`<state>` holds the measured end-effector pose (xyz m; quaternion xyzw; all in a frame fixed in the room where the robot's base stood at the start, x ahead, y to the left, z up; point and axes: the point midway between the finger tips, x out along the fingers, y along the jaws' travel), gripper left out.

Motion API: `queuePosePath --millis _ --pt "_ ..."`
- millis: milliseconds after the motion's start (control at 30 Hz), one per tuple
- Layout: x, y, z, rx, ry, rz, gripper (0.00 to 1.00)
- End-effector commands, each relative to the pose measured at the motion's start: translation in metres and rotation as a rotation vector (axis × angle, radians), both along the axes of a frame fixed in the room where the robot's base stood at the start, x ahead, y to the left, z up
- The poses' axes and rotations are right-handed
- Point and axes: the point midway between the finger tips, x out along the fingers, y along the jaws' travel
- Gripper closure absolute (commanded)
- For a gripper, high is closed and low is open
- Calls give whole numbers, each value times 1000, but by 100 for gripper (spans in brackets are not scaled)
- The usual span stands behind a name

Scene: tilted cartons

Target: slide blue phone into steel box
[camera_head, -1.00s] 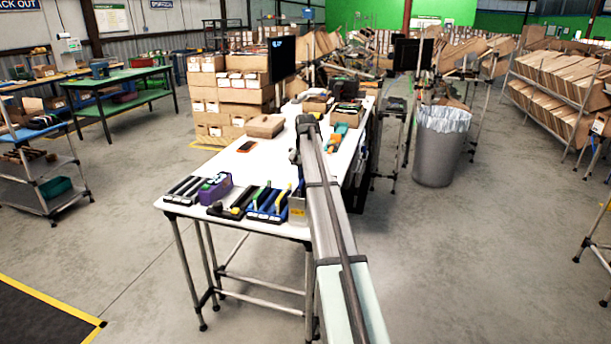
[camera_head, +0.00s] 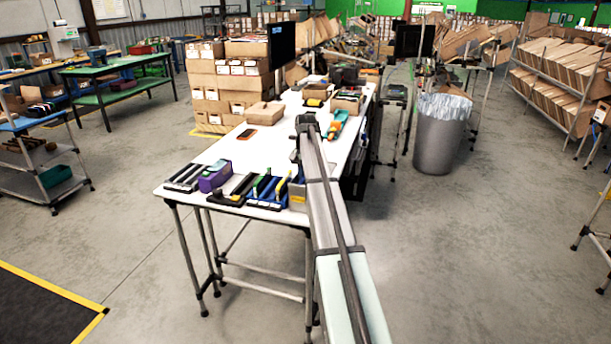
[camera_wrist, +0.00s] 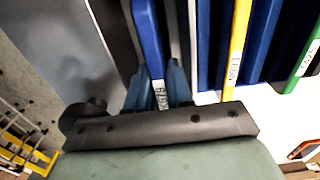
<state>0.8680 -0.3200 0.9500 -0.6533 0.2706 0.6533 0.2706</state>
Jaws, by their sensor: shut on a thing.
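The blue phone (camera_wrist: 147,38) is a slim blue slab standing on edge in the wrist view, with a white label low on it. My gripper (camera_wrist: 157,88) is shut on its lower end between two blue fingers. A smooth grey surface to the left of the phone looks like the steel box (camera_wrist: 62,38); I cannot tell whether the phone is inside it. In the head view the steel box (camera_head: 297,191) stands at the table's near right corner, partly behind my arm. My gripper and the held phone are hidden there.
Blue, yellow and green slabs (camera_wrist: 238,45) stand close on the right in the wrist view. In the head view a purple box (camera_head: 214,177) and dark racks line the near table edge. An orange-edged phone (camera_head: 246,134) lies farther back. The table's middle is clear.

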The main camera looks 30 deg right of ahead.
Motion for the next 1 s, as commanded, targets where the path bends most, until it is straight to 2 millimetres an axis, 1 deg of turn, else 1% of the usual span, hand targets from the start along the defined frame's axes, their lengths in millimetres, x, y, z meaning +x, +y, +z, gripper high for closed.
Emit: queuePosePath --millis 300,333,600,767,867,1000 --pt "0 0 0 -1 -1 0 100" --pt "0 0 0 -1 -1 0 77" --pt "0 0 0 0 0 0 51" --pt "0 0 6 -1 -1 0 50" --pt "1 -1 18 -1 -3 0 50" --pt "1 -1 44 -2 -4 0 50"
